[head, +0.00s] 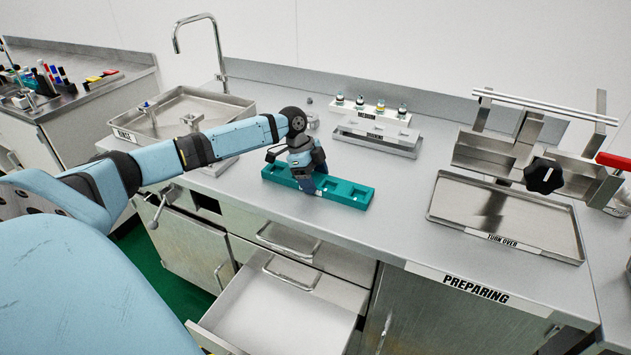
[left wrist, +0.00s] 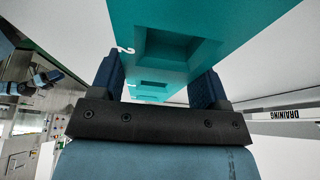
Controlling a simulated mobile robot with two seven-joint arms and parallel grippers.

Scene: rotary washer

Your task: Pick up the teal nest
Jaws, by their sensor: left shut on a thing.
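The teal nest (head: 345,190) is a long block with square recesses, on or just above the steel counter near its front edge; I cannot tell whether it touches the counter. My left gripper (head: 308,184) comes down over its middle and is shut on it. In the left wrist view the nest (left wrist: 215,22) lies between the two dark blue fingers (left wrist: 160,85), one on each long side. Part of the nest is hidden behind the gripper in the head view. My right gripper is not in view.
Behind the nest are a grey draining rack (head: 378,138) and a white holder (head: 372,112) with several small bottles. A rinse sink (head: 190,108) is at left. An open drawer (head: 280,308) juts out below.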

